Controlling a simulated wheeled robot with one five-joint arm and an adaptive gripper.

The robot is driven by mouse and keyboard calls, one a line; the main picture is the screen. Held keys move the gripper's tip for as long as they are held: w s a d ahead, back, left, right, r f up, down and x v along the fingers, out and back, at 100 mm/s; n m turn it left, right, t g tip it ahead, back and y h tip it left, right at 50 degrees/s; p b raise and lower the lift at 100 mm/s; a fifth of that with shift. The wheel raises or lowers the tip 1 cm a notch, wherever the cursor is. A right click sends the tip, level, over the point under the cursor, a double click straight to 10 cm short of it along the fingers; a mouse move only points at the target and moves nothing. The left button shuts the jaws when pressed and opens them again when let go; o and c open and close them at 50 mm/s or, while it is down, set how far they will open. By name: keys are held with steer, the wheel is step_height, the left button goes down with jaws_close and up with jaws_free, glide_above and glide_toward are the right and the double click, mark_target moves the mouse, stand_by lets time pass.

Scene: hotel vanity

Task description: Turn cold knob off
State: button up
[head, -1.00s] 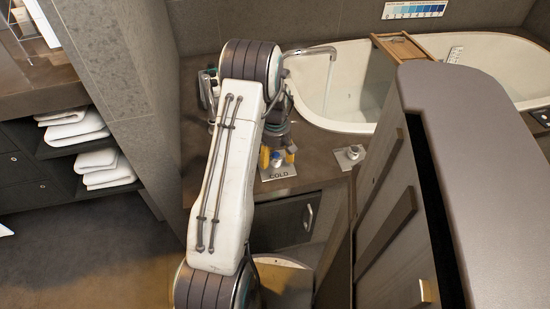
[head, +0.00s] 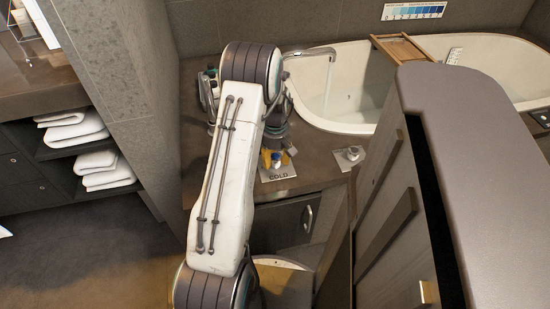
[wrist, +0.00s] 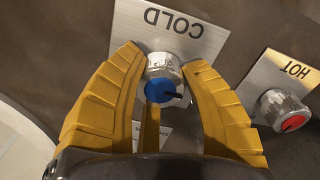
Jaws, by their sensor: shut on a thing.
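The cold knob is a silver knob with a blue cap and a dark pointer (wrist: 160,90). It stands on a plate marked COLD (wrist: 207,42), and its blue cap also shows small in the head view (head: 276,155). My gripper (wrist: 162,62) has yellow fingers on both sides of the knob and is shut on it. In the head view the fingers (head: 288,157) sit low over the COLD plate. A curved spout (head: 312,51) reaches over the tub, with what looks like a thin stream below it.
The hot knob (wrist: 285,112), with a red cap, stands close to the right on its own plate; it also shows in the head view (head: 352,153). A white bathtub (head: 352,115) lies behind. A large cabinet (head: 385,215) stands at the right.

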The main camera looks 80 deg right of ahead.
steer(key=shift+c, duration=0.9)
steer(key=shift+m, duration=0.3)
steer(key=m, duration=0.3)
steer(key=shift+d+m, duration=0.1)
steer(key=shift+m, duration=0.3)
steer(key=m, duration=0.4)
steer(key=shift+m, duration=0.3)
steer(key=m, duration=0.4)
steer(key=shift+b, duration=0.3)
steer(key=shift+m, duration=2.5)
steer(key=shift+s, duration=0.1)
steer(key=o, duration=1.2)
